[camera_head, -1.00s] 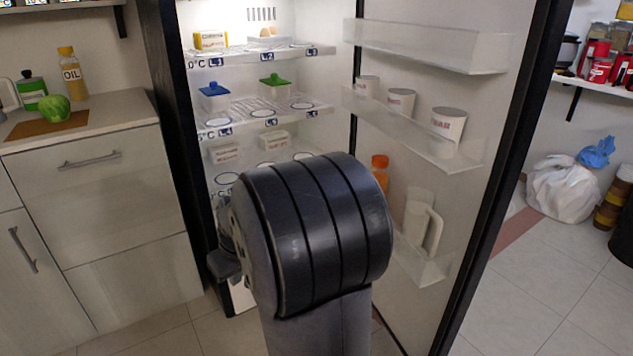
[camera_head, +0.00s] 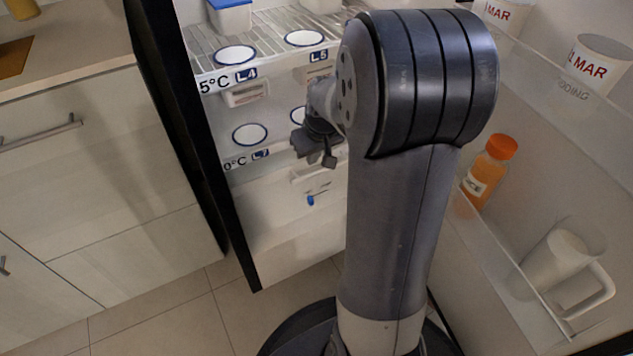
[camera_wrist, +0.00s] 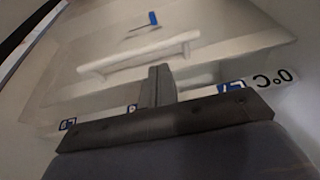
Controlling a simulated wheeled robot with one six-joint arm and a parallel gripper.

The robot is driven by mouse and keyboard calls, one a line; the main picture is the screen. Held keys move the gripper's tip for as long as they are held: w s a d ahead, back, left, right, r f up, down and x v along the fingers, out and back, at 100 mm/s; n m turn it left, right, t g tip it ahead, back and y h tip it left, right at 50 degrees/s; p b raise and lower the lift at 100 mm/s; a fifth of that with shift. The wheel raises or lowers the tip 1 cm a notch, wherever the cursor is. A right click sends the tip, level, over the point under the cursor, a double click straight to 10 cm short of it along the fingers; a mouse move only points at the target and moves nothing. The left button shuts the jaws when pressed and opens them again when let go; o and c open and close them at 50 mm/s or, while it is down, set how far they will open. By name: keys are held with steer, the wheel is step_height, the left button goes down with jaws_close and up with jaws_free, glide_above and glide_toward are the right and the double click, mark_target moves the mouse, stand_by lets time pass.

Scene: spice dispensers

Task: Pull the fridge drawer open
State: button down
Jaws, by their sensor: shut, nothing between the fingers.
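The fridge drawer (camera_head: 285,232) is the white front at the bottom of the open fridge, below the lowest shelf, and it looks closed. Its pale bar handle (camera_wrist: 130,55) runs across the wrist view, with a small blue mark (camera_wrist: 153,18) beyond it; the blue mark also shows in the head view (camera_head: 311,200). My gripper (camera_head: 328,160) is just above the drawer's handle area in the head view. In the wrist view my gripper (camera_wrist: 158,72) has its fingers together, with tips close to the middle of the handle. I cannot tell whether they touch it.
Fridge shelves with labelled circles (camera_head: 236,54) rise above the drawer. The open fridge door is at the right, holding an orange-capped bottle (camera_head: 488,170), a white jug (camera_head: 556,262) and cups (camera_head: 598,62). A kitchen cabinet (camera_head: 100,180) stands at the left. Tiled floor lies in front.

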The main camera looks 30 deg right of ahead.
steer(key=b+x, duration=0.1)
steer(key=x, duration=0.2)
steer(key=b+x, duration=0.1)
steer(key=x, duration=0.1)
steer(key=shift+w+d+f, duration=0.1)
steer(key=shift+w+f, duration=0.2)
steer(key=shift+w, duration=0.1)
